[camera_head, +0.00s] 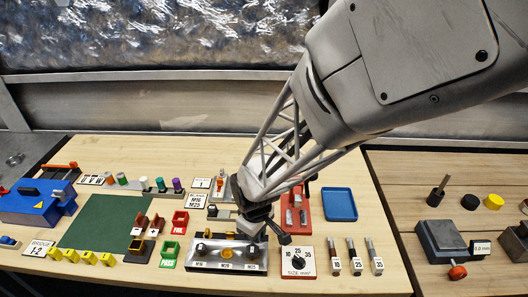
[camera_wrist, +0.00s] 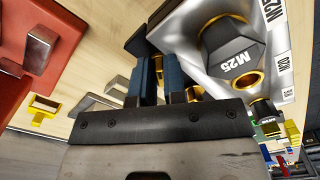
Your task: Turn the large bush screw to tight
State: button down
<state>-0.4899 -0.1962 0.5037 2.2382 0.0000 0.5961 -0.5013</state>
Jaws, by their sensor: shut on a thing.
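A metal block (camera_head: 218,265) with labels M16, M20 and M25 stands at the front of the bench. In the wrist view a large black hex-headed piece marked M25 (camera_wrist: 228,45), with a gold collar, is on the block, right of my fingers. My gripper (camera_head: 252,226) is down at the block's right end; its blue-lined fingers (camera_wrist: 156,72) are shut on a small dark part (camera_wrist: 140,40) at their tips. The fingers hide most of that part, and I cannot tell which screw it is. A gold piece shows between the fingers.
A dial box marked SIZE (camera_head: 298,262) and several labelled tools (camera_head: 356,256) stand to the right. A red holder (camera_head: 296,212) and a blue tray (camera_head: 340,204) are behind. Green and red bins (camera_head: 169,252) lie left. The green mat (camera_head: 98,221) is clear.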

jog(key=m, duration=0.5)
jog(key=shift+s+a+m, duration=0.1)
jog(key=shift+m, duration=0.2)
jog(key=m, duration=0.5)
jog(key=shift+a+m, duration=0.2)
jog(key=shift+m, duration=0.1)
jog(key=c, duration=1.2)
grip_release()
jog(key=shift+r, duration=0.15)
jog(key=shift+r, duration=3.8)
jog(key=shift+d, duration=0.1)
